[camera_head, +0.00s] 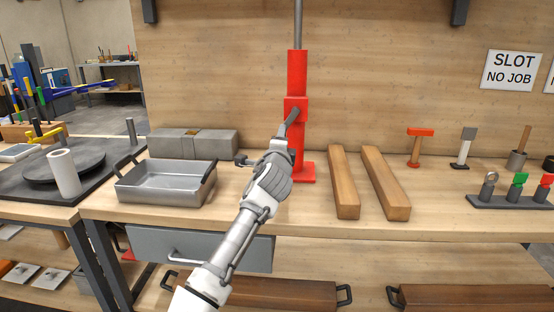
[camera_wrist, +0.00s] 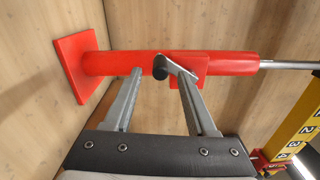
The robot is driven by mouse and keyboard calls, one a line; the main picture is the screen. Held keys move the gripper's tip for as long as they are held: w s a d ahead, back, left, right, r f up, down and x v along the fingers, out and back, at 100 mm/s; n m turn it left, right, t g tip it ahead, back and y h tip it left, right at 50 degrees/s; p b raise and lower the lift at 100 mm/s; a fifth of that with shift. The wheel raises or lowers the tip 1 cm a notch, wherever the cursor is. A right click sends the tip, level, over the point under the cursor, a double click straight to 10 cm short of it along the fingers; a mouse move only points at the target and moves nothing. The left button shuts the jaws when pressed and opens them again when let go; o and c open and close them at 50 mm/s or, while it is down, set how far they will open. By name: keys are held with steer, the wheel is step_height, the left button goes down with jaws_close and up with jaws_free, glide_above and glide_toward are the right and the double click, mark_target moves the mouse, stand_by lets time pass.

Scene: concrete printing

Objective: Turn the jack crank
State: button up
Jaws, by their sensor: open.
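The red jack (camera_head: 297,75) stands upright on the workbench against the wooden back wall, with a grey rod rising from its top. In the wrist view the jack (camera_wrist: 110,63) lies sideways, base plate at left. Its crank (camera_wrist: 177,65) is a short grey arm on the red block, with a black knob (camera_wrist: 160,72) at its end. My gripper (camera_wrist: 159,78) is open, its two grey fingers on either side of the knob. I cannot tell whether either finger touches it.
Two wooden beams (camera_head: 345,180) lie right of the jack. A metal tray (camera_head: 165,185) and a grey box (camera_head: 193,143) stand left. A yellow numbered post (camera_wrist: 299,128) shows at right in the wrist view.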

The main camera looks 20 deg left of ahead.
steer(key=p+v, duration=0.1)
steer(key=v, duration=1.3)
steer(key=shift+p, duration=0.35)
steer(key=shift+d, duration=0.1)
